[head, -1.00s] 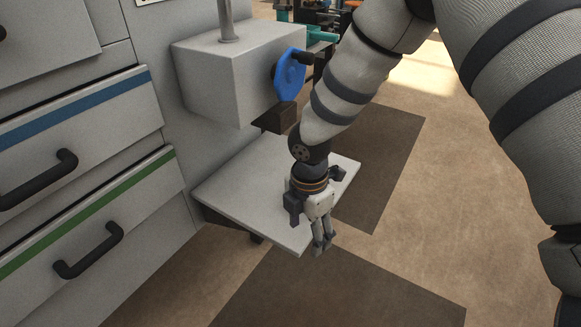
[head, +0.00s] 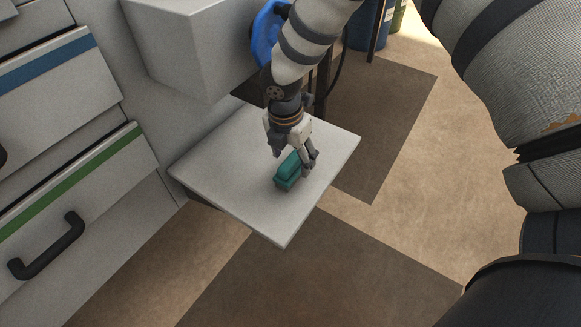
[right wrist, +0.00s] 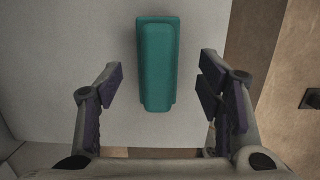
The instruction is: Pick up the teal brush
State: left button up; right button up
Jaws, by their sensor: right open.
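The teal brush (head: 288,171) lies on the pale grey shelf (head: 215,176) that juts out from the machine. My right gripper (head: 294,158) is over the shelf at the brush, partly covering it in the head view. In the right wrist view the brush (right wrist: 158,64) lies lengthwise, centred between the two open fingers (right wrist: 160,92) and mostly beyond their tips. The fingers do not touch it, and the gripper is empty. My left gripper is not in view.
Grey drawers with a blue stripe (head: 50,72) and a green stripe (head: 75,184) stand at the left. A grey box (head: 185,45) with a blue wheel (head: 266,34) stands above and behind the shelf. Open floor with dark mats (head: 315,275) lies in front and to the right.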

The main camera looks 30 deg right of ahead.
aim_at(291, 160)
notch_tip(291, 160, down, 4)
jog(key=shift+w+f, duration=0.1)
jog(key=shift+w, duration=0.05)
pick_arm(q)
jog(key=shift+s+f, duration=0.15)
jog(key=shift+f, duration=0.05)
pick_arm(e)
jog(key=shift+d, duration=0.1)
jog(key=c, duration=1.3)
jog(key=r, duration=0.5)
jog(key=shift+s+a+r+p, duration=0.1)
jog(key=shift+s+a+p, duration=0.1)
jog(key=shift+a+p, duration=0.15)
jog(key=s+a+r, duration=0.2)
jog(key=s+a, duration=0.1)
jog(key=s+a+r+p, duration=0.1)
jog(key=s+a+r, duration=0.2)
jog(key=s+a+r+p, duration=0.1)
jog(key=s+a+r, duration=0.2)
jog(key=shift+a, duration=0.4)
jog(key=o, duration=0.6)
jog(key=shift+c, duration=0.2)
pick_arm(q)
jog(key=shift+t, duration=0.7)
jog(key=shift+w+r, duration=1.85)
pick_arm(e)
jog(key=c, duration=0.6)
